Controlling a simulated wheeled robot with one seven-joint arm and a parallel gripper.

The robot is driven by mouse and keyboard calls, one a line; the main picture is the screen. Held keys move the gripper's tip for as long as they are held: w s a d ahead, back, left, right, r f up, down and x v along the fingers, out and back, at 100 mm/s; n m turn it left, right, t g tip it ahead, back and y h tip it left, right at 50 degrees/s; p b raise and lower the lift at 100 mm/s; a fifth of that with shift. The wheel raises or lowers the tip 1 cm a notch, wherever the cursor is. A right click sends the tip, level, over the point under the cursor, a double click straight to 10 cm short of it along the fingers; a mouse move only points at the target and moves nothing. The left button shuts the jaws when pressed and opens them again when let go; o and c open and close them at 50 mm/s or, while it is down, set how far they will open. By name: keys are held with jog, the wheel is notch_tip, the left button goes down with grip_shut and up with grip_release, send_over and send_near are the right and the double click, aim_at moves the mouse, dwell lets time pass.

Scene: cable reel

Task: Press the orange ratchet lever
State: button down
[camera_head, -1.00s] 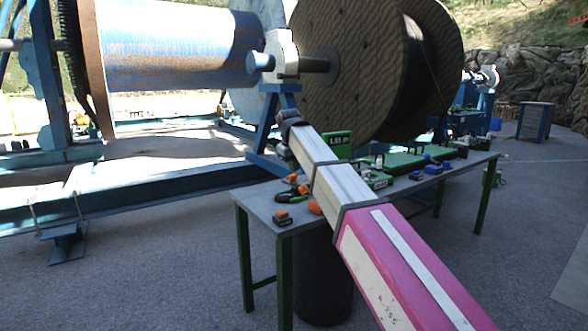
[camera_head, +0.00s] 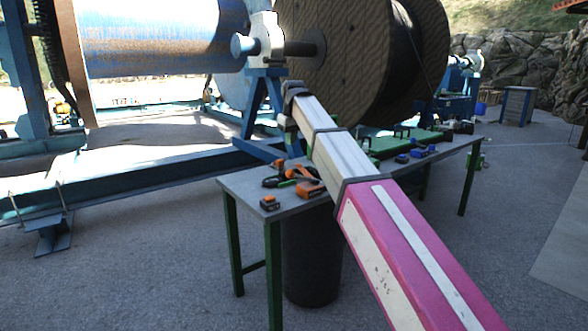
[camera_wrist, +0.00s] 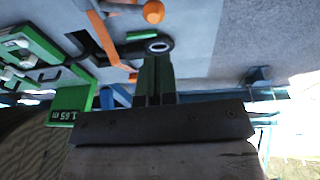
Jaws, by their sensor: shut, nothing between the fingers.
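My gripper (camera_wrist: 154,68) shows in the wrist view as two dark fingers pressed together, shut and empty, pointing down at the grey tabletop. A long orange bar (camera_wrist: 107,38), which looks like the ratchet lever, lies beside the fingertips, to their left in the wrist view. A black ring (camera_wrist: 158,45) is right at the fingertips; I cannot tell whether they touch it. In the head view, orange parts (camera_head: 310,188) sit at the left end of the table, under my arm. My fingers are not clearly visible there, and which orange part is the lever is unclear.
The green-legged table (camera_head: 242,185) also holds an orange-and-black block (camera_head: 270,202) and a green device (camera_head: 405,143). A green display box (camera_wrist: 65,115) shows in the wrist view. A large wooden reel (camera_head: 345,60) and blue frame (camera_head: 258,112) stand behind.

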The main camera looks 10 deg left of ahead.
aim_at(290, 170)
jog(key=shift+w+d+r+g+y, duration=0.2)
jog(key=shift+w+d+r, duration=0.3)
jog(key=shift+r, duration=0.15)
jog(key=shift+w+d+r+g+y, duration=0.2)
jog(key=shift+w+d+r, duration=0.2)
jog(key=shift+d+r, duration=0.15)
jog(key=shift+f, duration=0.1)
jog(key=f, duration=0.4)
jog(key=w+a+f, duration=0.1)
jog(key=f, duration=0.4)
jog(key=a+f, duration=0.1)
jog(key=f, duration=0.3)
jog(key=shift+w+a+f, duration=0.15)
jog(key=shift+a+f, duration=0.1)
jog(key=shift+s+a+f, duration=0.15)
jog(key=shift+s+f, duration=0.05)
jog(key=shift+f, duration=0.1)
jog(key=shift+s+a+f+t+h, duration=0.3)
jog(key=shift+s+f+t+h, duration=0.15)
jog(key=shift+f, duration=0.5)
jog(key=shift+s+a+f+t+h, duration=0.3)
jog(key=shift+f+t, duration=0.25)
jog(key=shift+f, duration=0.4)
jog(key=shift+s+a+f+t+h, duration=0.3)
jog(key=shift+f+t+h, duration=0.2)
jog(key=shift+f, duration=0.45)
